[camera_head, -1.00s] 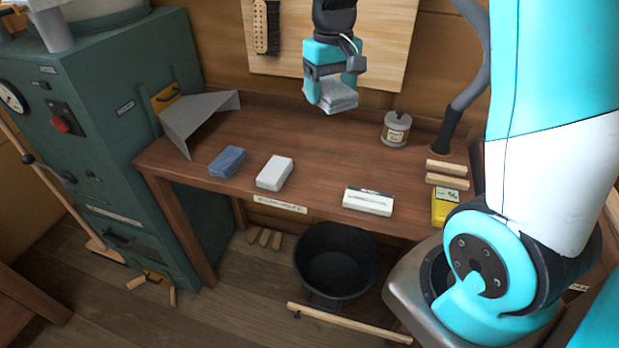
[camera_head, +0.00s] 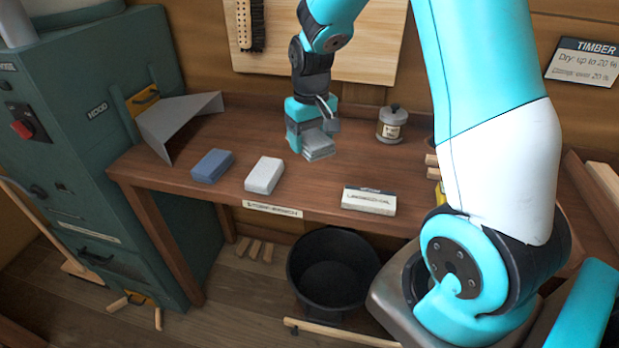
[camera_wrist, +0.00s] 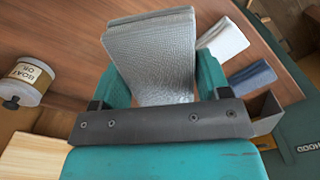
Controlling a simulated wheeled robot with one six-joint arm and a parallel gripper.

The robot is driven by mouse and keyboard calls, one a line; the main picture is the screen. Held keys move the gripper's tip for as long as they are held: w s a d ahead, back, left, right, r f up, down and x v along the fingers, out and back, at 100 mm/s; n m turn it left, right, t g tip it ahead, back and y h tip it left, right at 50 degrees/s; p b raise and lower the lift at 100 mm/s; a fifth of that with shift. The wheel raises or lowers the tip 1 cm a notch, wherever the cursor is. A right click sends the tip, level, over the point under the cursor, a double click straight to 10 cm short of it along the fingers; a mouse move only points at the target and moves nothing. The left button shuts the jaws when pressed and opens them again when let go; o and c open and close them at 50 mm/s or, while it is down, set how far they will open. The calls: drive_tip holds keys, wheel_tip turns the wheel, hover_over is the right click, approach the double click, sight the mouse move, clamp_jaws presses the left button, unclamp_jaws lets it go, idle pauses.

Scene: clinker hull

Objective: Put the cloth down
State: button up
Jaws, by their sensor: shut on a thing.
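The cloth (camera_head: 318,146) is a grey folded stack. My gripper (camera_head: 308,142) is shut on it, over the back middle of the wooden workbench (camera_head: 240,133). In the wrist view the cloth (camera_wrist: 152,60) sits between the two teal fingers, its free end pointing away from the gripper. In the head view the cloth is at or just above the bench top; I cannot tell whether it touches.
A boat oil tin (camera_head: 391,123) is to the right. A black bucket (camera_head: 331,270) is below.

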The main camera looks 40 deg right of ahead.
sight(311, 186)
wheel_tip(311, 186, down, 12)
drive_tip(key=shift+r, duration=0.25)
drive_tip(key=o, duration=0.9)
drive_tip(key=shift+f, duration=0.1)
wheel_tip(311, 186, up, 12)
drive_tip(key=shift+f+b, duration=0.2)
drive_tip(key=shift+b, duration=0.1)
drive_tip(key=a+r, duration=0.2)
drive_tip(key=shift+s+a+r+n, duration=0.2)
drive_tip(key=shift+s+a+n, duration=0.1)
drive_tip(key=shift+s+a, duration=0.1)
drive_tip(key=s+a+r+n+y, duration=0.2)
drive_tip(key=s+a+r+n, duration=0.2)
drive_tip(key=s+a, duration=0.6)
drive_tip(key=s+a+r+n+y, duration=0.2)
drive_tip(key=s+a+r, duration=0.3)
drive_tip(key=s+a, duration=0.4)
drive_tip(key=shift+s+a+r+n, duration=0.3)
drive_tip(key=shift+s+a+n, duration=0.05)
drive_tip(key=shift+s+n, duration=0.6)
